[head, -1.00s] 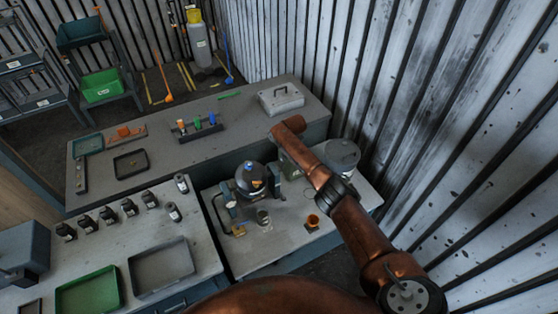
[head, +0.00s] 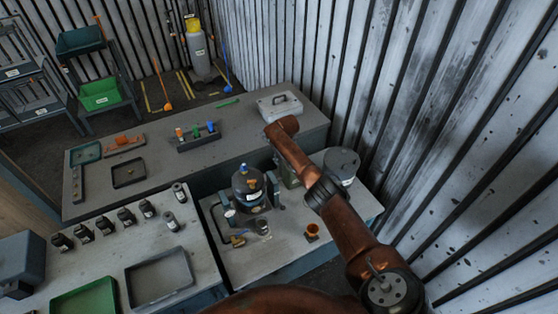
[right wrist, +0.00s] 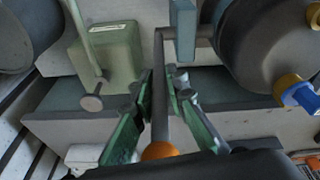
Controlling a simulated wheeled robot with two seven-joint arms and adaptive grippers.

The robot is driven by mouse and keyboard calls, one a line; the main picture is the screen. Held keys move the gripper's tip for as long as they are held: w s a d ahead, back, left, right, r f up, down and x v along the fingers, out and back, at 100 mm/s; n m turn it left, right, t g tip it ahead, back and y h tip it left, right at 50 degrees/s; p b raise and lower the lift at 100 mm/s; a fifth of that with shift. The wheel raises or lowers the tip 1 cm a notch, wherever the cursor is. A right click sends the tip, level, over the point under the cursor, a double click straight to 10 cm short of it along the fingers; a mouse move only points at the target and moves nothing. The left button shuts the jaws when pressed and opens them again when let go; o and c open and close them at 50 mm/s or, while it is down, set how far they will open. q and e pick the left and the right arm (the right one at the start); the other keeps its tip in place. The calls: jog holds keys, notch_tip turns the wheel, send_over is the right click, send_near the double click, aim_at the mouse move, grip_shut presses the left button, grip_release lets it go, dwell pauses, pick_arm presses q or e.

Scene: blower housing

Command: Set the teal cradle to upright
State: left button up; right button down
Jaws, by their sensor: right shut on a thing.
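The teal cradle (head: 278,193) stands on the low bench, its blue-grey posts on either side of a dark round blower housing (head: 248,190). A blue-grey cradle block (right wrist: 183,20) shows in the right wrist view beside the housing. My right gripper (right wrist: 159,82) has its green fingers closed around a thin grey bar (right wrist: 160,52) that runs from near that block to an orange end (right wrist: 160,150). In the head view my right forearm hides the gripper and the bar. The cradle's exact tilt is hard to tell. My left gripper is out of view.
A pale green box (right wrist: 108,50) stands close beside the gripper. A gauge and small tools lie at the housing's left. A toolbox (head: 279,104) sits on the rear bench.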

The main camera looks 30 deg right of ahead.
jog(key=shift+w+d+r, duration=0.15)
jog(key=shift+w+r, duration=0.25)
jog(key=c, duration=2.3)
grip_release()
jog(key=o, duration=0.3)
jog(key=shift+f, duration=0.25)
jog(key=shift+s, duration=0.1)
jog(key=v, duration=1.2)
jog(key=shift+s, duration=0.1)
